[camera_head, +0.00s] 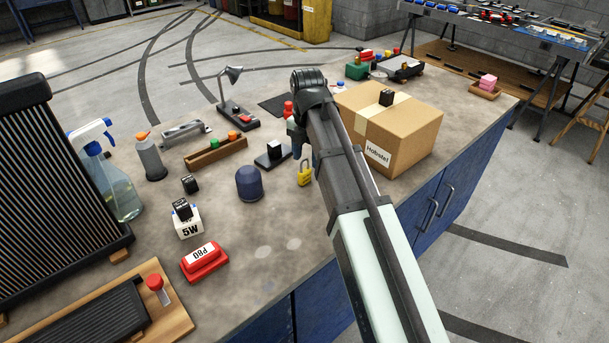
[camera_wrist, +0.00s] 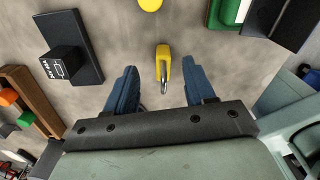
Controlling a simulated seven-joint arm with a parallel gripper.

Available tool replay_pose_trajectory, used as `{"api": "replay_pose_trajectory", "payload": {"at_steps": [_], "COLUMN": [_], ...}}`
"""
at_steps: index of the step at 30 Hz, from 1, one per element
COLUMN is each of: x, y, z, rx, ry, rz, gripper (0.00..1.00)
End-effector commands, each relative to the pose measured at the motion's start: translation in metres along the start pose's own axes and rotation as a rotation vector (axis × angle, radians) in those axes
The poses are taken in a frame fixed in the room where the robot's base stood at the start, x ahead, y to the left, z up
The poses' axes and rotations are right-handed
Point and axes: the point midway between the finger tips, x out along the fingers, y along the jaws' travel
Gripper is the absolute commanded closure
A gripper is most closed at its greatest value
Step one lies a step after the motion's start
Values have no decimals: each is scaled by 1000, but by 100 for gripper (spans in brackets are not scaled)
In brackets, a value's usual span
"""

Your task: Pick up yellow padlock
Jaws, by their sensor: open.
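The yellow padlock (camera_head: 305,175) is on the grey worktop, left of the cardboard box, with its shackle up in the head view. In the wrist view, the padlock (camera_wrist: 162,52) lies centred between my fingers, its yellow body away from my palm and its grey shackle towards it. My gripper (camera_wrist: 161,78) is open, with one blue finger on each side of the padlock and a gap on both sides. In the head view, my gripper (camera_head: 300,148) points down just above and behind the padlock, partly hidden by my arm. I cannot tell the exact height between them.
A cardboard box (camera_head: 405,128) stands close on the right. A black base with a small cube (camera_head: 273,153) is on the left, also in the wrist view (camera_wrist: 70,35). A dark blue domed object (camera_head: 249,184) stands left of the padlock. The worktop's front is mostly clear.

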Motion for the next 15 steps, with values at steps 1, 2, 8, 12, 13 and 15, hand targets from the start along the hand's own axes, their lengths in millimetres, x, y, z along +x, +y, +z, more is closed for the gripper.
{"api": "replay_pose_trajectory", "payload": {"at_steps": [1,2,8,12,13,15], "x": [4,5,10,21,24,33], "y": [0,0,0,-2,-3,-3], "z": [0,0,0,-2,-2,-3], "rx": [0,0,1,1,1,1], "ry": [0,0,0,1,1,0], "rz": [0,0,1,-1,-1,-1], "gripper": [46,46,46,46,46,46]}}
